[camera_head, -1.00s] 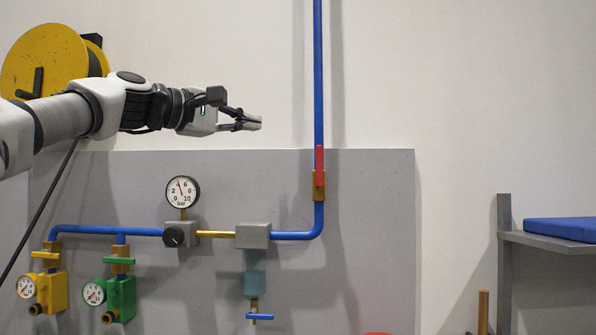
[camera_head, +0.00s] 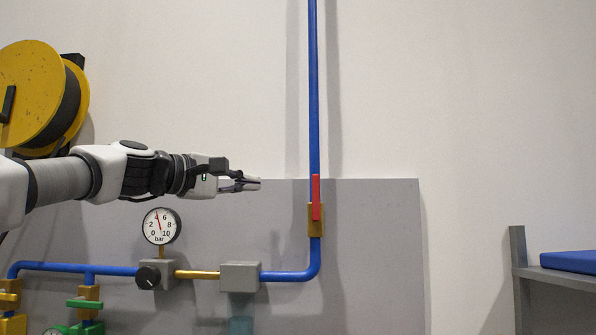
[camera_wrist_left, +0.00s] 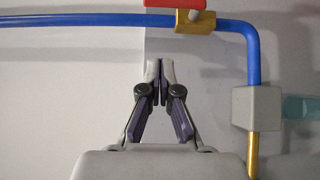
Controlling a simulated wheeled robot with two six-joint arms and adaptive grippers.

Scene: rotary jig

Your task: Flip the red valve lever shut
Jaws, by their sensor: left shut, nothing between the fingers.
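The red valve lever (camera_head: 316,197) stands upright, in line with the blue vertical pipe (camera_head: 314,100), on a brass valve body (camera_head: 315,220). In the left wrist view the red lever (camera_wrist_left: 175,3) shows at the top edge, partly cut off, above the brass body (camera_wrist_left: 195,22). My left gripper (camera_head: 256,184) is shut and empty, to the left of the lever at about its height, apart from it. Its closed fingertips also show in the left wrist view (camera_wrist_left: 159,70), short of the pipe. My right gripper is not in view.
A pressure gauge (camera_head: 161,226), black knob (camera_head: 148,276) and grey block (camera_head: 239,277) sit along the piping below my arm. A yellow reel (camera_head: 32,95) hangs at upper left. A grey shelf (camera_head: 560,277) with a blue pad (camera_head: 572,262) stands at right. The wall right of the lever is clear.

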